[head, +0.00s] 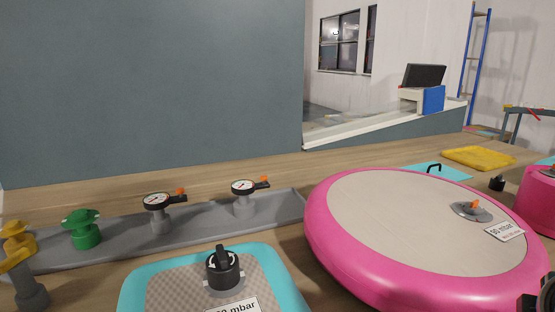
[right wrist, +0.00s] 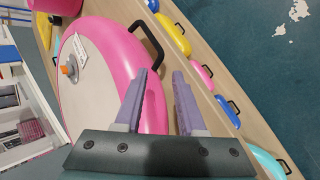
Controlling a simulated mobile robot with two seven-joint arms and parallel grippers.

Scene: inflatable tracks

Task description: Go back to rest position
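My right gripper (right wrist: 160,76) shows in the right wrist view, its two grey-purple fingers apart with nothing between them. Beyond the fingers are a pink-rimmed inflatable (right wrist: 105,60) with a black handle and the wooden table (right wrist: 192,62). Whether the fingers touch anything is not clear; they appear clear of it. My left gripper is in neither view. In the head view a dark part at the lower right corner is cut off, and I cannot tell what it is.
In the head view, a large pink round inflatable (head: 400,215) and a turquoise one with a black valve (head: 222,268) fill the front. A grey tray (head: 115,235) holds two gauges and a green fitting (head: 82,230). A yellow fitting (head: 20,255) stands at left. A yellow inflatable (head: 478,158) lies behind.

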